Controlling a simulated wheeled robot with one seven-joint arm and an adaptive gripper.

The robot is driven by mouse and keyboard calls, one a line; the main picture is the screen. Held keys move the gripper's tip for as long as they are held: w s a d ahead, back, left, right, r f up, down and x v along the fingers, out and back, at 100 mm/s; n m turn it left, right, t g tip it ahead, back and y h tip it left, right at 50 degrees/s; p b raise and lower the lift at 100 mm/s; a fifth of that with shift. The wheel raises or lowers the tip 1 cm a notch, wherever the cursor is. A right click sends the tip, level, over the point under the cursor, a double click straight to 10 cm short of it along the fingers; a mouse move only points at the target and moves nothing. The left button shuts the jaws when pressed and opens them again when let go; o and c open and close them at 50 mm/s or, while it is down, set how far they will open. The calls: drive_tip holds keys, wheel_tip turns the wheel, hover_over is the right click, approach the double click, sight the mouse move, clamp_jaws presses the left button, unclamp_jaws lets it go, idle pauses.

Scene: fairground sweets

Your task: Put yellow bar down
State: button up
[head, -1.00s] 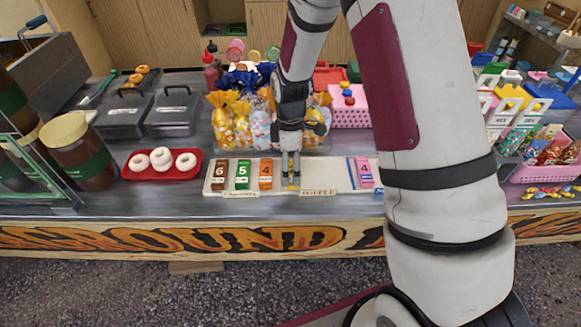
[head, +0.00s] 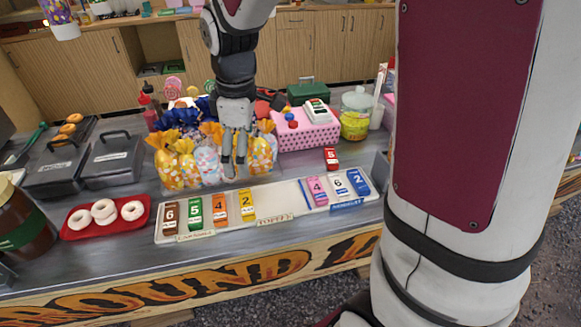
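The yellow bar (head: 247,206), marked 2, lies on the white tray (head: 278,204) in the head view. It is the rightmost of the left group, beside the orange bar (head: 220,210) marked 4. The green bar (head: 195,213) marked 5 and the brown bar (head: 170,217) marked 6 lie farther left. My gripper (head: 235,172) is above and behind the yellow bar, clear of it. Its two fingers point down with a gap between them, and nothing shows in it.
Pink, white and blue bars (head: 338,187) lie at the tray's right end. A red bar (head: 331,160) lies on the counter behind them. Wrapped sweet bags (head: 182,163) stand close behind my gripper. A red tray of doughnuts (head: 77,224) is at left. The tray's middle is bare.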

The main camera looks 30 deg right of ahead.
drive_tip(key=s+r+m+t, duration=0.1)
drive_tip(key=s+r+m, duration=0.4)
drive_tip(key=s, duration=0.5)
drive_tip(key=s+r+m+t, duration=0.2)
drive_tip(key=s+r+m, duration=0.2)
drive_tip(key=s, duration=0.6)
drive_tip(key=shift+s+r+m+t, duration=0.2)
drive_tip(key=shift+r+m+t, duration=0.15)
drive_tip(key=shift+m, duration=0.65)
drive_tip(key=shift+d, duration=0.15)
